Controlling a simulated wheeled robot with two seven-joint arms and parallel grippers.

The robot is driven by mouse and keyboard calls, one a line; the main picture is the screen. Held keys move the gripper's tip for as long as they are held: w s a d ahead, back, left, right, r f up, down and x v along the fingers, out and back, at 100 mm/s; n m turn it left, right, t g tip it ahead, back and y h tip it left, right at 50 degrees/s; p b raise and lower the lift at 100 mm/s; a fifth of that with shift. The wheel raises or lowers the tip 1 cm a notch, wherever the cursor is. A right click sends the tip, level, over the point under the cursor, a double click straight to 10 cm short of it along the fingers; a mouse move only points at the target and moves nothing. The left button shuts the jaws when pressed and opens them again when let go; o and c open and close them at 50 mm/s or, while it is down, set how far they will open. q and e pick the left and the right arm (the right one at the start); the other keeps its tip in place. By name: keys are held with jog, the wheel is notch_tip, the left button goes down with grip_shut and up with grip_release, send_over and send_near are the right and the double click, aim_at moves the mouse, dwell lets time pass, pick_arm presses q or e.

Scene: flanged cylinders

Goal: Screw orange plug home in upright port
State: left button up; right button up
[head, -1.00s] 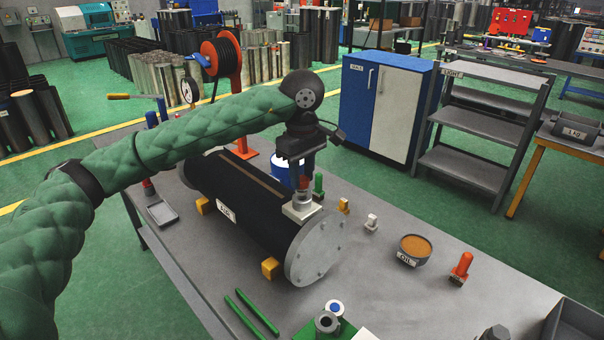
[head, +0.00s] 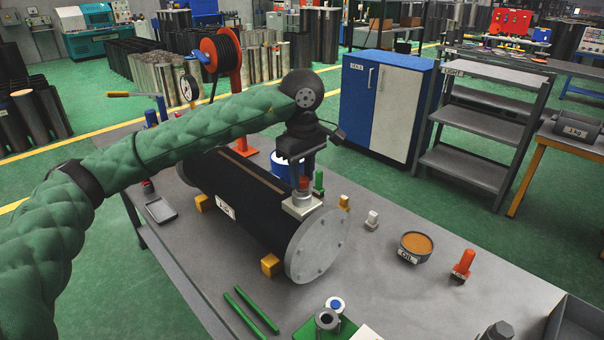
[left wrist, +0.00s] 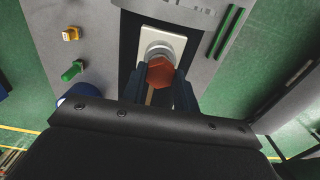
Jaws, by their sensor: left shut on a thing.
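A black cylinder (head: 245,198) with a grey end flange (head: 316,246) lies on its side on the table. On its top is a pale square pad (head: 301,209) with the upright metal port (left wrist: 158,49). My left gripper (head: 304,180) comes down from above and is shut on the orange plug (head: 303,185), whose hexagonal head (left wrist: 160,72) shows between the fingers in the left wrist view. The plug stands upright at the port's mouth; its thread is hidden, so its depth cannot be told. My right gripper is not in view.
Green rods (head: 250,308) lie in front. A blue-and-white container (head: 284,168) stands behind the cylinder.

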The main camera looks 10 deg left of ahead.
pick_arm(q)
jog(key=shift+f+b, duration=0.45)
dwell(0.4)
jog(key=o, duration=1.1)
jog(key=shift+r, duration=0.15)
jog(key=shift+r, duration=3.4)
